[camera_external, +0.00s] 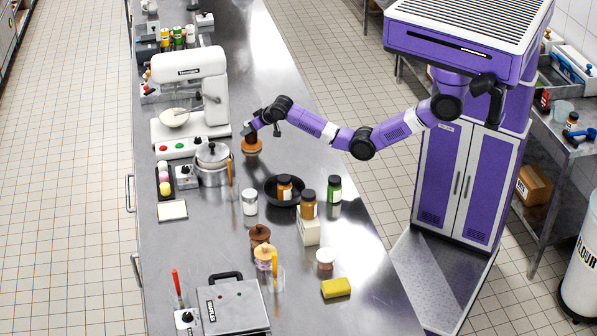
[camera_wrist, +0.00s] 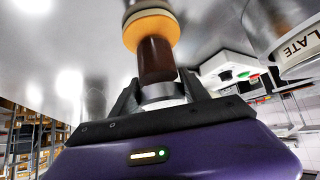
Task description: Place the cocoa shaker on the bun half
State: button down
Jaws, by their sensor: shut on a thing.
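My gripper (camera_external: 255,130) is at the back middle of the steel counter, right of the white stand mixer. It is shut on the cocoa shaker (camera_wrist: 155,60), a dark brown cylinder with a silvery end between the fingers in the wrist view. The shaker's far end meets the tan round bun half (camera_wrist: 133,32) in that view. I cannot tell whether it rests on it or hovers just above. In the external view the bun half (camera_external: 251,149) shows as a small orange-brown disc below my gripper, and the shaker is mostly hidden by the gripper.
The stand mixer (camera_external: 188,72) and a lidded pot (camera_external: 211,165) stand left of the gripper. A black pan (camera_external: 271,190) with a jar, a green jar (camera_external: 334,189) and a white block (camera_external: 308,232) bearing another jar stand nearer. The counter behind and right of the bun is clear.

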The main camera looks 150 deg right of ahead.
jog(key=shift+f, duration=0.15)
jog(key=c, duration=0.6)
grip_release()
jog(key=shift+o, duration=0.2)
jog(key=shift+r, duration=0.25)
jog(key=v, duration=1.1)
jog(key=shift+a+r+b, duration=0.25)
jog(key=shift+a+b, duration=0.1)
jog(key=shift+w, duration=0.1)
